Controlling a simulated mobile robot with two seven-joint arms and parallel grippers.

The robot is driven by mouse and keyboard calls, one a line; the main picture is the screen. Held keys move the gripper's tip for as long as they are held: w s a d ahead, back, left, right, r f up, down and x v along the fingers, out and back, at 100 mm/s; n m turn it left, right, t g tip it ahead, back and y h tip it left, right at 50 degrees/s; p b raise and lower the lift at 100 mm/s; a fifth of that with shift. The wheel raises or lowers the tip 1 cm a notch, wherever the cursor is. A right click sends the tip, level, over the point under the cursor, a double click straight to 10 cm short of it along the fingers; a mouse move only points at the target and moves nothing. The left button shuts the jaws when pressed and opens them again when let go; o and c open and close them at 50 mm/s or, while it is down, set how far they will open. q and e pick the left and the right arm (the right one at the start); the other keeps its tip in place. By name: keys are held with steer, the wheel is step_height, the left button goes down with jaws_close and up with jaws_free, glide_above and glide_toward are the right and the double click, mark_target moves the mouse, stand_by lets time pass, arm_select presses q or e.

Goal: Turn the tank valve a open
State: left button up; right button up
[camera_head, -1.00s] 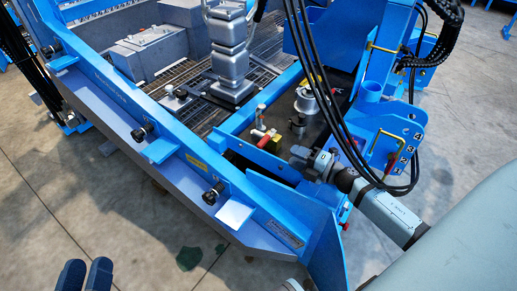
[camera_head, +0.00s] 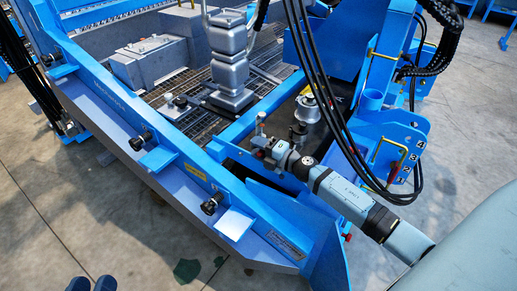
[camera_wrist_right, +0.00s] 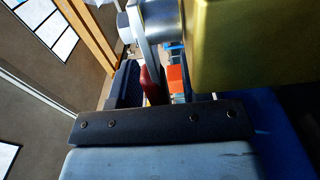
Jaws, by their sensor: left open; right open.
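The tank valve shows close up in the right wrist view: a brass-yellow block (camera_wrist_right: 255,45), a silver round fitting (camera_wrist_right: 160,20) and a flat lever with a red grip (camera_wrist_right: 153,84). My right gripper (camera_head: 260,146) is over the valve in the head view and hides most of it; a metal stub (camera_head: 261,118) shows just beyond. In the wrist view one dark finger (camera_wrist_right: 125,85) is beside the red grip; the other finger is not clear. The gripper is open. My left gripper (camera_head: 91,286) is open at the bottom left edge, mostly cut off, far from the valve.
The blue machine frame (camera_head: 150,150) surrounds the area, with a raised blue plate in front of the valve. Black hoses (camera_head: 325,90) hang close to the right of my right arm. A silver cylinder (camera_head: 307,107) stands behind the gripper.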

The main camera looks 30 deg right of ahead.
steer(key=shift+c, duration=0.2)
jaws_close()
